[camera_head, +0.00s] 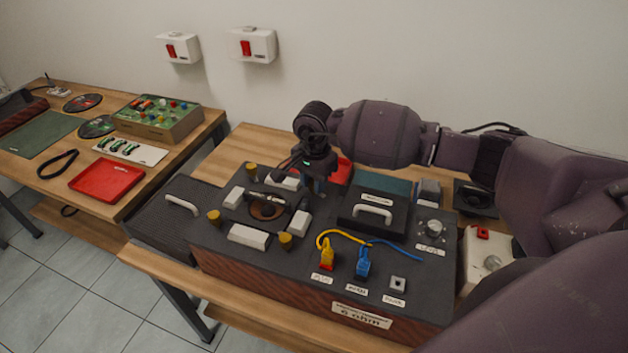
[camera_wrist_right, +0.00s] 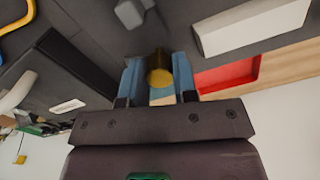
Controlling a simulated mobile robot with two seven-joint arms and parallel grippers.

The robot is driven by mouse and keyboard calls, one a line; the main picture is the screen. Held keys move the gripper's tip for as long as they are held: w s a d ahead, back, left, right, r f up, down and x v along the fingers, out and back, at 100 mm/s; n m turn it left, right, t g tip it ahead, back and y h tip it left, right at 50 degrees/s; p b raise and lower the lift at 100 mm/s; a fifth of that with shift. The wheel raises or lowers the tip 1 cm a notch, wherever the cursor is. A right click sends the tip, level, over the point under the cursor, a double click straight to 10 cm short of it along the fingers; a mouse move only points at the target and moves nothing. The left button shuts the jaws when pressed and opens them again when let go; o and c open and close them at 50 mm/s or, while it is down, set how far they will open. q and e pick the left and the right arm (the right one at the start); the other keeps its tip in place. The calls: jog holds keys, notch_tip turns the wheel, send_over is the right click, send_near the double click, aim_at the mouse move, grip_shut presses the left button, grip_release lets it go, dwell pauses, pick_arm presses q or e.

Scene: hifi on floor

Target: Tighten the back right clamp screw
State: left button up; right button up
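The black-topped hi-fi unit (camera_head: 345,262) stands on the wooden bench. Its brass clamp screws surround a round driver: the back left screw (camera_head: 251,170), front left screw (camera_head: 214,217) and front right screw (camera_head: 286,240) show in the head view. The back right clamp screw is hidden there behind my right gripper (camera_head: 318,188), which points down at that corner. In the right wrist view, the brass back right screw (camera_wrist_right: 159,68) sits between the blue fingers of my right gripper (camera_wrist_right: 159,82), with no clear gap at either side. My left gripper is out of view.
A black panel with a white handle (camera_head: 372,211) and yellow and blue plugged cables (camera_head: 345,238) lie right of the driver. A red tray (camera_head: 343,171) lies behind the unit. Pale blocks (camera_head: 249,236) surround the driver. Another bench with a red tray (camera_head: 106,180) is left.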

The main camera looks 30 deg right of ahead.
jog(key=c, duration=0.3)
jog(key=m, duration=0.4)
jog(key=shift+m+b, duration=0.3)
jog(key=shift+b, duration=0.1)
jog(key=m, duration=0.5)
jog(key=shift+m, duration=0.3)
jog(key=m+p, duration=0.1)
jog(key=m, duration=0.4)
jog(key=shift+r, duration=0.1)
jog(key=m+p, duration=0.1)
jog(key=m, duration=0.5)
jog(key=shift+m, duration=0.4)
